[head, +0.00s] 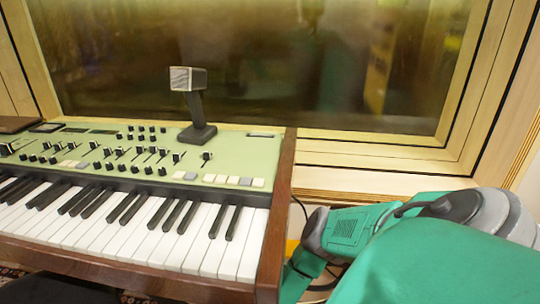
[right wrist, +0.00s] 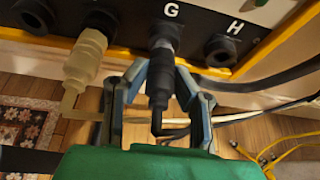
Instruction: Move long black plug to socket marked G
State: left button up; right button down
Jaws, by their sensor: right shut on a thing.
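The long black plug (right wrist: 158,82) is in the right wrist view, pointing up at the dark panel, with its cable bending off below. My right gripper (right wrist: 160,70) is shut on the plug, one finger on each side. The plug's front end lines up with and appears to meet the socket (right wrist: 163,32) under the white letter G (right wrist: 171,10). How deep it sits I cannot tell. In the head view my right arm reaches down beside the keyboard; its fingertips and the plug are hidden there. My left gripper is not in view.
A pale translucent plug (right wrist: 85,57) sits in the socket left of G. An empty socket (right wrist: 220,48) lies under H. Cables cross below the panel, with yellow cables (right wrist: 275,155) on the floor. The keyboard (head: 150,215) carries a microphone-like object (head: 195,100).

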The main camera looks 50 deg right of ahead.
jog(key=shift+w+d, duration=0.1)
jog(key=shift+d, duration=0.15)
dwell(0.5)
jog(key=c, duration=1.3)
grip_release()
jog(key=shift+o, duration=0.2)
jog(key=v, duration=1.2)
jog(key=shift+f, duration=0.15)
